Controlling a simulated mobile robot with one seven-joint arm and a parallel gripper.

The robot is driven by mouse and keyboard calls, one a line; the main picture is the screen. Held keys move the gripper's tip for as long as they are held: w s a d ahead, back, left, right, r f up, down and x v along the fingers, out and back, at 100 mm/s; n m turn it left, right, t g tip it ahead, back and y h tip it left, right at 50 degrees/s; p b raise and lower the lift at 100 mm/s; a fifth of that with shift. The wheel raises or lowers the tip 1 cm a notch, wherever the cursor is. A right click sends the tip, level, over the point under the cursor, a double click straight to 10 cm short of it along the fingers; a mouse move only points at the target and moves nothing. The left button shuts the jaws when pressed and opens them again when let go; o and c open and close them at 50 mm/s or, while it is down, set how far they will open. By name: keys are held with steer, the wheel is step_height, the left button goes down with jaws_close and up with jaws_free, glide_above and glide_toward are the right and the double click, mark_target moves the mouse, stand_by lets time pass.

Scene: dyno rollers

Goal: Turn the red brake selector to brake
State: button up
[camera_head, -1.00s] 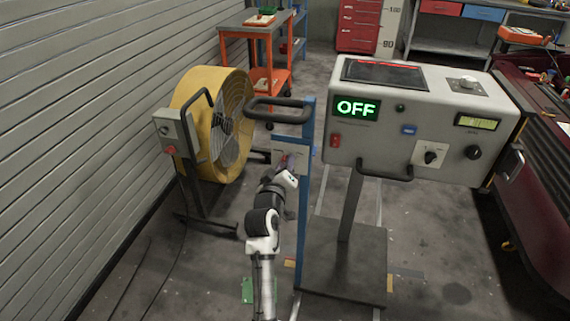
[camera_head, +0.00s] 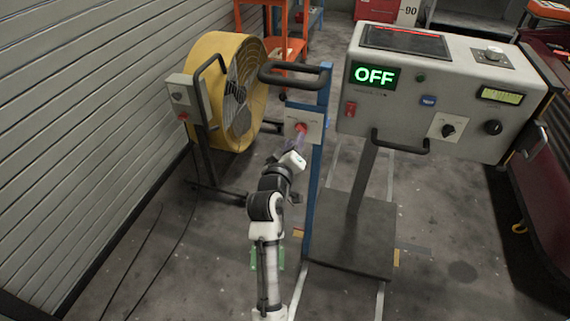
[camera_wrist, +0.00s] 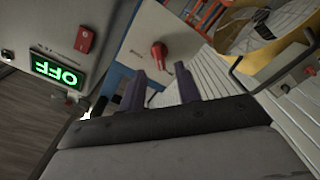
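The red brake selector (camera_head: 300,128) is a small red knob on a pale plate (camera_head: 312,133) on the blue post (camera_head: 319,170). It also shows in the wrist view, where the red knob (camera_wrist: 158,52) sits on its pale plate, straight ahead of my fingers. My gripper (camera_head: 292,150) is just below and in front of the knob in the head view. In the wrist view my gripper (camera_wrist: 161,80) has its two purple fingers apart with nothing between them. The fingers look clear of the knob. The plate's markings are too small to read.
A grey console (camera_head: 440,95) with a green OFF display (camera_head: 375,75) stands right of the post. A black handle (camera_head: 293,75) juts out above the plate. A yellow fan (camera_head: 215,60) with a control box (camera_head: 187,97) stands to the left. The floor between is mostly clear.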

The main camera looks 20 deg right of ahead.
steer(key=b+v, duration=0.1)
steer(key=v, duration=0.7)
steer(key=shift+s+a+b, duration=0.3)
steer(key=shift+b, duration=0.05)
